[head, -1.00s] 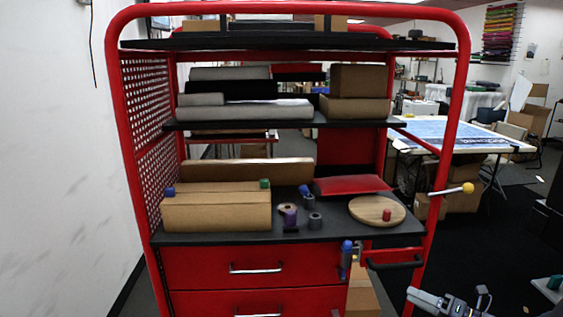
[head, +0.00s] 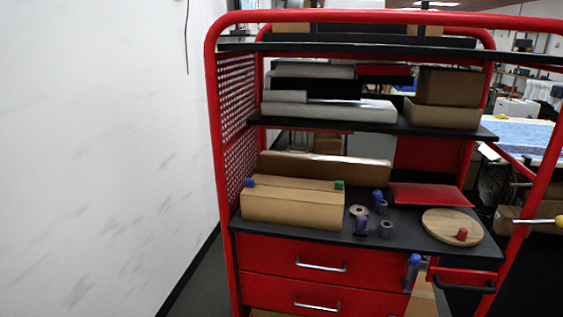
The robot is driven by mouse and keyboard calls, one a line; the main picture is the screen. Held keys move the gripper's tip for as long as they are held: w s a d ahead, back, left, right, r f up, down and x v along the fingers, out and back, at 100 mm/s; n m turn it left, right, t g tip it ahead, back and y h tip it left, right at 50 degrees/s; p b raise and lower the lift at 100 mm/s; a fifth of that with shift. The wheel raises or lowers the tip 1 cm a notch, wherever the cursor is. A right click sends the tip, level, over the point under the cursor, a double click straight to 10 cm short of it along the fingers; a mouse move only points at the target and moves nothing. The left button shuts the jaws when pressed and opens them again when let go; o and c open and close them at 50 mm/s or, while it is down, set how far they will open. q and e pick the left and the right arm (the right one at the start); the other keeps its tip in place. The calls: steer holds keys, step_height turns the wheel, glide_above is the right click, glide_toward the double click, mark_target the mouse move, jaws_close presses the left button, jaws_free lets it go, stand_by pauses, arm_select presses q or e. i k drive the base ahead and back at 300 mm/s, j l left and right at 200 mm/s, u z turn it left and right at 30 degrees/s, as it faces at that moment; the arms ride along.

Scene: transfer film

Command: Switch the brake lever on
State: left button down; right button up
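A light-coloured lever with a yellow knob (head: 559,221) sticks out to the right from the right post of the red cart (head: 226,170), at the right edge of the head view. The knob is partly cut off by the frame edge. A blue-topped upright handle (head: 413,272) stands at the cart's front, right of the drawers. No label shows which of these is the brake lever. Neither of my grippers is in view.
The cart's worktop (head: 300,235) holds a cardboard box (head: 292,208), several small rolls, a round wooden board (head: 440,226) and a red pad (head: 428,194). A black handle (head: 465,287) sits at the right front. A white wall (head: 95,150) stands at left.

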mark_target(558, 221)
steer(key=z, duration=1.7)
